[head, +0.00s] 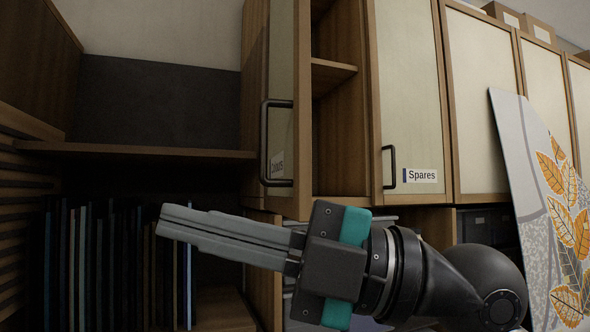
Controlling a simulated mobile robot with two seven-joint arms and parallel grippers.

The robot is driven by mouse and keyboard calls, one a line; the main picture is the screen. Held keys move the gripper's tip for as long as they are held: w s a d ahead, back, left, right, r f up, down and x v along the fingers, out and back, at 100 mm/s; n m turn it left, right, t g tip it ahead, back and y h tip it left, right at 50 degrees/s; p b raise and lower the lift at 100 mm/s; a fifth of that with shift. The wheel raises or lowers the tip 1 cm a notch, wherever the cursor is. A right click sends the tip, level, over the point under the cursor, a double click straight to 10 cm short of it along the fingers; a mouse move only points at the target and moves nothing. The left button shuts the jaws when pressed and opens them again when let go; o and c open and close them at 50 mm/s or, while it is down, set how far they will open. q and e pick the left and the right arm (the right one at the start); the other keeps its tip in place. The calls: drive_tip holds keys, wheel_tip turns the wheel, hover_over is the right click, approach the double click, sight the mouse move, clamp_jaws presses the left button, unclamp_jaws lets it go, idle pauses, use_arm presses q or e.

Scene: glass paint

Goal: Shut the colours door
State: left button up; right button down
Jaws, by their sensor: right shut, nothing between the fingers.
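The colours door (283,75) stands open, swung out from its cabinet and seen at a steep angle. It has a pale panel in a wooden frame, a small "Colours" label near its bottom and a dark bar handle (264,143). The cabinet opening (340,130) to its right shows a wooden shelf. My right gripper (165,221) is shut and empty. Its fingers point left and show below the handle, in front of the lower shelves; I cannot tell whether it touches the door. My left gripper is not in view.
The spares door (412,95) right of the opening is shut, with a dark handle. A leaf-patterned panel (556,220) leans at the far right. Upright thin sheets (80,265) fill the lower left rack under a wooden shelf (140,151). Boxes (520,20) sit on top.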

drive_tip(key=t+h, duration=0.2)
drive_tip(key=m+t+h, duration=1)
drive_tip(key=t, duration=0.2)
approach(296, 166)
drive_tip(key=s+a, duration=0.2)
drive_tip(key=a, duration=0.2)
drive_tip(key=shift+y, duration=0.3)
drive_tip(key=p+x, duration=0.2)
drive_tip(key=x, duration=0.7)
drive_tip(key=shift+w+a+f+p, duration=0.15)
drive_tip(key=shift+w+a+p, duration=0.05)
drive_tip(key=shift+a+p, duration=0.15)
drive_tip(key=d, duration=0.2)
drive_tip(key=d+p, duration=0.1)
drive_tip(key=d, duration=0.1)
drive_tip(key=shift+w+f, duration=0.1)
drive_tip(key=shift+w, duration=0.1)
drive_tip(key=shift+d, duration=0.1)
